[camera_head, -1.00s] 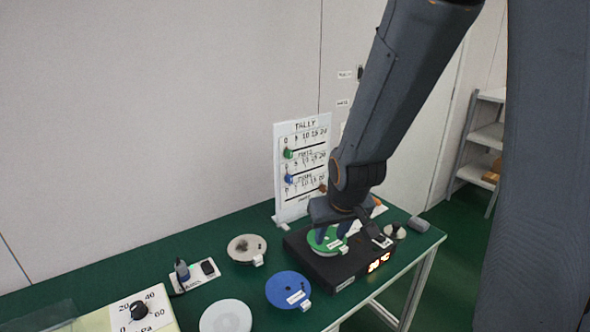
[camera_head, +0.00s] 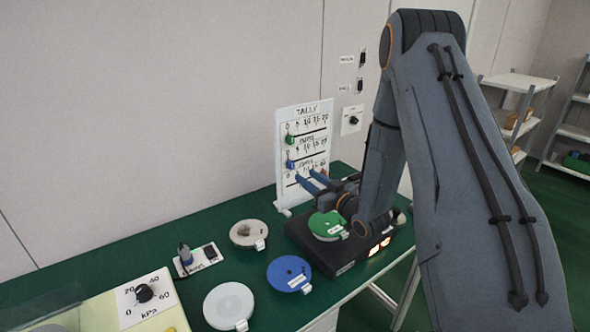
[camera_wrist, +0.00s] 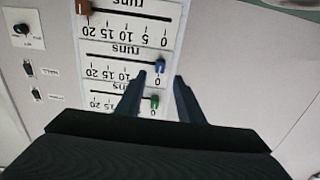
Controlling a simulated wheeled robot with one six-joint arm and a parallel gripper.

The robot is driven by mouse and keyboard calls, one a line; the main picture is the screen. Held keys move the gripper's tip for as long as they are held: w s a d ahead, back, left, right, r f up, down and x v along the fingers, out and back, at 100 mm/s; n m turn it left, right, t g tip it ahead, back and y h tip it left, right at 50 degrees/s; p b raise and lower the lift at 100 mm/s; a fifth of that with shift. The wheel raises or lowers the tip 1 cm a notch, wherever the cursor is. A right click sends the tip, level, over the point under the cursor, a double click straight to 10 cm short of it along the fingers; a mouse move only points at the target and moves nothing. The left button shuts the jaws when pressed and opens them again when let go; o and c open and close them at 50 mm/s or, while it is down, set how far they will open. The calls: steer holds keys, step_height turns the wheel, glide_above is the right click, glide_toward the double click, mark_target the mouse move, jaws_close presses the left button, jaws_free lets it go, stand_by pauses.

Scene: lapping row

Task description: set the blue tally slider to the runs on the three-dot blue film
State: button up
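The white tally board (camera_head: 283,186) stands at the back of the bench and appears upside down in the wrist view. The blue slider (camera_head: 290,164) is at the 0 end of the middle scale; it also shows in the wrist view (camera_wrist: 160,66). My gripper (camera_head: 308,181) is open in front of the board. In the wrist view its fingertips (camera_wrist: 160,77) appear either side of the blue slider, and I cannot tell whether they touch it. A blue film disc (camera_head: 289,274) lies on the bench with a white label; its dots and writing are too small to read.
The green slider (camera_wrist: 154,101) is near 0, and the brown slider (camera_wrist: 83,7) is near 20. A green film (camera_head: 327,225) lies on a black lit box (camera_head: 303,238). Grey film (camera_head: 248,233), pale film (camera_head: 228,304) and a kPa dial (camera_head: 144,293) are on the bench.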

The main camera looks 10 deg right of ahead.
mark_target(293, 166)
steer(key=shift+p+x, duration=1.15)
steer(key=shift+x, duration=2.75)
steer(key=shift+r, duration=0.1)
steer(key=shift+c, duration=0.4)
jaws_close()
